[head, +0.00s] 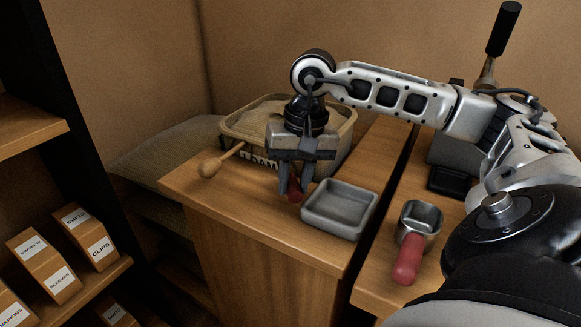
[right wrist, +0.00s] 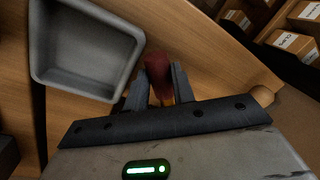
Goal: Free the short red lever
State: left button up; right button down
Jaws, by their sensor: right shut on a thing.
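The short red lever (head: 294,188) is at the front of the bin, between the fingers of my right gripper (head: 291,186). In the right wrist view the red lever (right wrist: 158,70) shows its dark red end between the two fingers (right wrist: 158,84), which are shut on it. Its base is hidden by the gripper. The tan bin (head: 340,143) stands on the wooden counter, with a partly covered label on its front. My left gripper is not in view.
A grey square tray (head: 340,229) sits close to the right of the gripper. A wooden rod with a ball knob (head: 209,168) sticks out to the left. A metal scoop with a red handle (head: 407,260) lies farther right. Labelled boxes (head: 89,240) fill the left shelves.

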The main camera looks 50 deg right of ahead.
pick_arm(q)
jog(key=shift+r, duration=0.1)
pick_arm(e)
jog(key=c, duration=1.2)
grip_release()
jog(key=shift+o, duration=0.2)
pick_arm(q)
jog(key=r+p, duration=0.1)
jog(key=p, duration=0.3)
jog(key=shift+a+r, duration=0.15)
pick_arm(e)
notch_tip(320, 180, up, 16)
jog(key=s+d, duration=0.1)
jog(key=d, duration=0.1)
jog(key=shift+s, duration=0.2)
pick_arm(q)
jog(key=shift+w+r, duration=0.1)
